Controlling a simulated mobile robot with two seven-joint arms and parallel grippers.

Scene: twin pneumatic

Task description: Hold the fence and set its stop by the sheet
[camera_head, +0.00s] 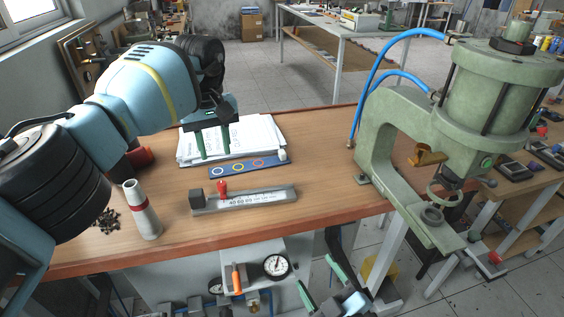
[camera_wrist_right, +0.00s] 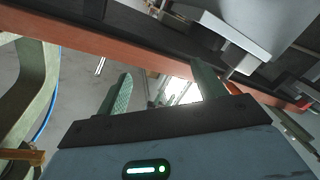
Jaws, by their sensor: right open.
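The fence (camera_head: 255,200) is a grey metal bar with a printed scale, lying on the wooden bench. A dark block is at its left end, and a stop with a red knob (camera_head: 222,187) sits near that end. White sheets (camera_head: 262,135) lie stacked behind it; their print is too small to read. My left gripper (camera_head: 213,150) is over the sheets, behind the fence, with its green fingers apart and nothing between them. My right gripper (camera_head: 322,284) is open and empty in front of the bench, below its edge; its fingers also show in the right wrist view (camera_wrist_right: 160,92).
A blue strip with coloured rings (camera_head: 240,168) lies between sheets and fence. A white and red bottle (camera_head: 141,210) stands left of the fence. A green pneumatic press (camera_head: 400,130) with blue hoses stands right. Gauges and an orange-handled valve (camera_head: 236,278) are below the bench's front edge.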

